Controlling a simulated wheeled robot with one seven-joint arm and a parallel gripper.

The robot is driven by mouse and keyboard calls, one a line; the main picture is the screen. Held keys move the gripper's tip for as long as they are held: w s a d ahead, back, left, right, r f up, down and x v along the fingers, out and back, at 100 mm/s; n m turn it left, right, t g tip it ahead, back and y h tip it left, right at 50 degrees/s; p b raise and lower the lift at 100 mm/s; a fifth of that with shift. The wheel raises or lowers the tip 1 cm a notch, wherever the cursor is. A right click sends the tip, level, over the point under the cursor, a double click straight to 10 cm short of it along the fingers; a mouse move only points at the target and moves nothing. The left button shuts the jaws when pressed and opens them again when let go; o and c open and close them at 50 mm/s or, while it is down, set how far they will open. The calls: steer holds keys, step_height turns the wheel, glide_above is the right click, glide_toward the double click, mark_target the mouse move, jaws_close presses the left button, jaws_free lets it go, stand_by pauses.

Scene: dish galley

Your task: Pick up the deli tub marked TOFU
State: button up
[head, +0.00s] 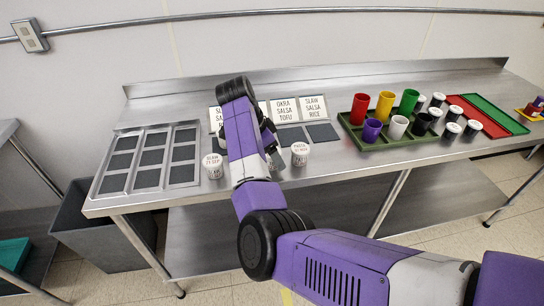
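No tub that I can read as TOFU shows in the head view. A white deli tub (213,166) near the counter's front edge reads SLAW with a date. Another white tub (300,154), right of my gripper, has red print that looks like PASTA with a date. My gripper (274,160) points down between these two tubs, low over the counter's front part. My purple forearm and wrist cover most of it and the counter behind. Any tub between or behind its fingers is hidden, and its opening cannot be made out.
Order cards (287,109) stand at the back; one lists OKRA, SALSA, TOFU. A dark square mat (323,132) lies before the cards. A rack of dark compartments (147,181) sits left. A green tray (352,130) with coloured cups stands right. A grey bin (95,235) is below left.

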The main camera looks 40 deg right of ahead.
steer(key=shift+f, duration=0.1)
steer(key=shift+c, duration=0.2)
steer(key=c, duration=1.4)
